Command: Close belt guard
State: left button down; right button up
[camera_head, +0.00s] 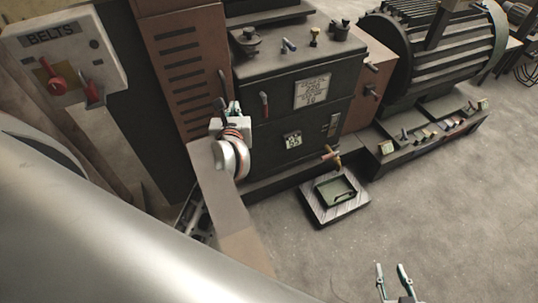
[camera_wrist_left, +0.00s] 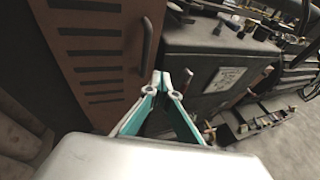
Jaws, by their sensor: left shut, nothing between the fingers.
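The belt guard looks to be the reddish-brown slotted panel (camera_head: 182,60) left of the dark machine housing; I cannot tell how far it stands open. It fills the upper left of the left wrist view (camera_wrist_left: 95,45), with a dark handle (camera_wrist_left: 147,40) near its right edge. My left gripper (camera_head: 231,108) is shut and empty in front of the panel's lower right edge. In the wrist view its teal fingertips (camera_wrist_left: 161,78) meet just below the handle; I cannot tell if they touch the panel. My right gripper (camera_head: 393,270) is open and empty over the floor at the bottom.
A BELTS switch box (camera_head: 62,60) with red levers is at upper left. The dark machine housing (camera_head: 305,100) has knobs and levers on it. A ribbed motor (camera_head: 435,55) stands at right. A square tray (camera_head: 335,192) lies on the floor. The floor at lower right is clear.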

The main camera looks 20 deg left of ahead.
pick_arm(q)
jog(key=v, duration=1.1)
notch_tip(320, 180, up, 6)
jog(key=m+t+y, duration=0.1)
jog(key=m+t, duration=0.4)
jog(key=m, duration=0.7)
jog(key=s+d+f+m+h+p, duration=0.1)
jog(key=d+f+m+h, duration=0.8)
jog(key=m, duration=1.2)
jog(key=shift+s+d+f+h+p, duration=0.4)
jog(key=shift+d+h, duration=0.4)
jog(key=shift+d, duration=0.6)
pick_arm(e)
jog(key=shift+a+r, duration=0.1)
jog(key=shift+r, duration=0.75)
pick_arm(q)
jog(key=shift+s, duration=0.1)
